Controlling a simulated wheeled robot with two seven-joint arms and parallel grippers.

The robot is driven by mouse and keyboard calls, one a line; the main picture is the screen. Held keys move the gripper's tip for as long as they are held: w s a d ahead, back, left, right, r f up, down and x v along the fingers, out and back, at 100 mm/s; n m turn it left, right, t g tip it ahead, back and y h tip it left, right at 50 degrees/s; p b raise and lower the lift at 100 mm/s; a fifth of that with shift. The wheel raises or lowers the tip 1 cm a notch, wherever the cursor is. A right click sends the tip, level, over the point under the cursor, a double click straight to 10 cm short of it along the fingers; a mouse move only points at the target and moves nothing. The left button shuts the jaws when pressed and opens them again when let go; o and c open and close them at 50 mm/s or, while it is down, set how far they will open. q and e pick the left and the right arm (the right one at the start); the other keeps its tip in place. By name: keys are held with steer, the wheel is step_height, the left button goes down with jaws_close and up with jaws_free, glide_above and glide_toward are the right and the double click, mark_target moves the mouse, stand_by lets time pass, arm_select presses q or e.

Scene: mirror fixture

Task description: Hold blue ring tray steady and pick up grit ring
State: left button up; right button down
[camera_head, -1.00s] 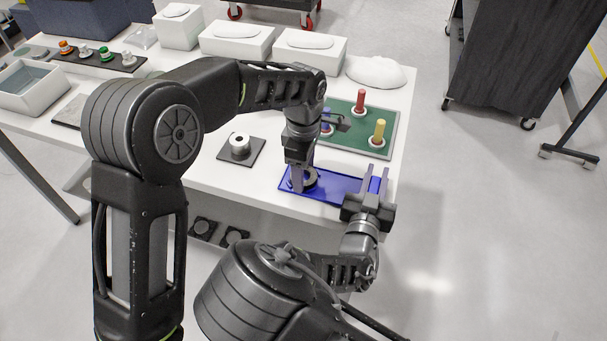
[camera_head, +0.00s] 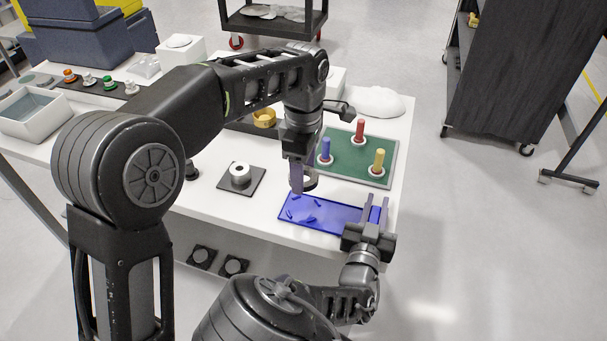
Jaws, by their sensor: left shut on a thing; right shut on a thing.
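The blue ring tray (camera_head: 328,217) lies on the white table near its front right edge, with small raised blue holders on its left part. My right gripper (camera_head: 376,208) is shut on the tray's right end. My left gripper (camera_head: 303,184) is shut on a dark grit ring (camera_head: 311,181) and holds it above the tray's left part. The fingers hide part of the ring.
A green board (camera_head: 345,160) with blue, red and yellow pegs lies behind the tray. A white cylinder on a dark plate (camera_head: 240,178) stands to the left. A gold ring (camera_head: 264,117) is farther back. A white bin (camera_head: 33,112) is at far left.

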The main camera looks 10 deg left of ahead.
stand_by(0.3)
steer(key=c, duration=1.2)
jaws_free()
steer(key=shift+o, duration=0.2)
steer(key=shift+v, duration=3.75)
steer(key=shift+s, duration=0.1)
